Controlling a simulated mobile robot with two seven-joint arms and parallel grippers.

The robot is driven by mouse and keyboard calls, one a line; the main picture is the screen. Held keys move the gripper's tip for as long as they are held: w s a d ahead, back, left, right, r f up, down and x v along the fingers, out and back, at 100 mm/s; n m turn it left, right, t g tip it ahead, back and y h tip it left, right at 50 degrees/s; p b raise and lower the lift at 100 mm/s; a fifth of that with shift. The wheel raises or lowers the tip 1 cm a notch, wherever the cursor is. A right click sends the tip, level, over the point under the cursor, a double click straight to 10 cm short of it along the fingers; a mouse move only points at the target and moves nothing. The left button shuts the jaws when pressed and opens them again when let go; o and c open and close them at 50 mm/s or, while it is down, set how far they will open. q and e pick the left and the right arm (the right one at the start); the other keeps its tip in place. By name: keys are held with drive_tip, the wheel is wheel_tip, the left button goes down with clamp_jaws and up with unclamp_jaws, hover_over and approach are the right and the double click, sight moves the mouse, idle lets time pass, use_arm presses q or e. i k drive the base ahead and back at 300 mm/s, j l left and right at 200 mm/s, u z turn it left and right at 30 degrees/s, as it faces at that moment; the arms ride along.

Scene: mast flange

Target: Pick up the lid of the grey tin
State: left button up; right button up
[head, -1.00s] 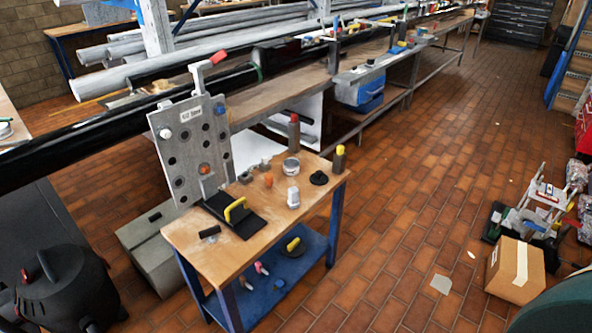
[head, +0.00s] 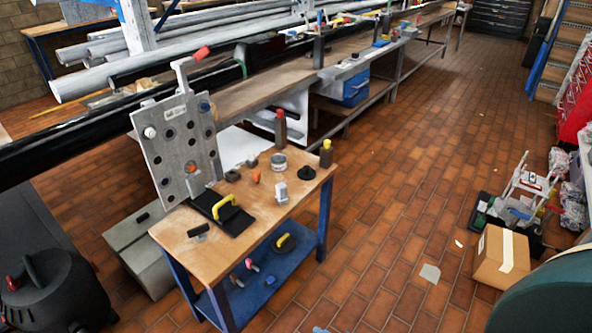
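A small round grey tin (head: 279,160) stands upright near the back of a wooden-topped table (head: 255,222). Its top looks light grey and flat, which may be the lid; the seam is too small to make out. Neither of my grippers is in view.
Around the tin are an orange piece (head: 256,178), a white-grey block (head: 281,193), a black knob (head: 306,173) and two upright posts. A cardboard box (head: 502,255) sits on the floor at right; the floor between is mostly clear.

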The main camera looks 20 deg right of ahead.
sight(306, 173)
drive_tip(key=l+u, duration=0.1)
drive_tip(key=u, duration=0.3)
drive_tip(key=i+l+u, duration=0.1)
drive_tip(key=u, duration=0.25)
drive_tip(key=l+u, duration=0.2)
drive_tip(key=u, duration=0.2)
drive_tip(key=l+u, duration=0.3)
drive_tip(key=l, duration=0.2)
drive_tip(key=k+l+u, duration=0.1)
drive_tip(key=l+u, duration=0.2)
drive_tip(key=l, duration=0.2)
drive_tip(key=k+l+u, duration=0.1)
drive_tip(key=l, duration=0.25)
drive_tip(key=l+u, duration=0.1)
drive_tip(key=l, duration=0.25)
drive_tip(key=k+l+u, duration=0.1)
drive_tip(key=l, duration=0.25)
drive_tip(key=k, duration=0.05)
